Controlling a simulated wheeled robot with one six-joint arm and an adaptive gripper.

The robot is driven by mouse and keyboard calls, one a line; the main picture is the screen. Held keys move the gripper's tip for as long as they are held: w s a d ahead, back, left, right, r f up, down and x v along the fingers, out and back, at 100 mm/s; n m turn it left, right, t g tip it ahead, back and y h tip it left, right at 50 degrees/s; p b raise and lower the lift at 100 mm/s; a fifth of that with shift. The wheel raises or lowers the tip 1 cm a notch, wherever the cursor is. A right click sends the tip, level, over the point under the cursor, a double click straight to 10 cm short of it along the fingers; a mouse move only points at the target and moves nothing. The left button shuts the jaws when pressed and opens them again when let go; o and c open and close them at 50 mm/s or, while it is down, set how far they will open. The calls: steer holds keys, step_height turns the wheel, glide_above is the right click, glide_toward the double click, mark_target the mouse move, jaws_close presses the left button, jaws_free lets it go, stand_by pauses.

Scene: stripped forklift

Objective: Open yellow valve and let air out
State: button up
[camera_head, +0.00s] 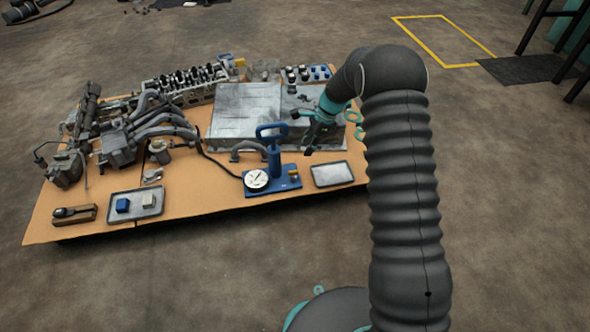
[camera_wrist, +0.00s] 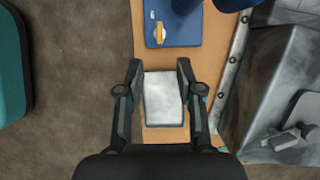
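The yellow valve (camera_head: 294,176) is a small yellow piece on the right end of the blue pump's base (camera_head: 262,192). It also shows in the wrist view as a small yellow handle (camera_wrist: 160,33) on the blue plate, near the top. The blue pump (camera_head: 272,150) stands upright with a round white gauge (camera_head: 256,180) at its front left. My gripper (camera_wrist: 158,68) is open and empty, its fingers apart over the grey tray in the wrist view. In the head view my gripper (camera_head: 312,145) is above the table, to the right of the pump and clear of the valve.
A shallow grey tray (camera_head: 333,174) lies right of the pump; it is below my fingers in the wrist view (camera_wrist: 163,98). A large grey metal block (camera_head: 232,112) stands behind. A hose runs left from the pump. Engine parts (camera_head: 118,145) fill the table's left.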

mark_target(294, 171)
steer(key=b+x, duration=0.1)
steer(key=x, duration=1.1)
steer(key=shift+d, duration=0.1)
jaws_close()
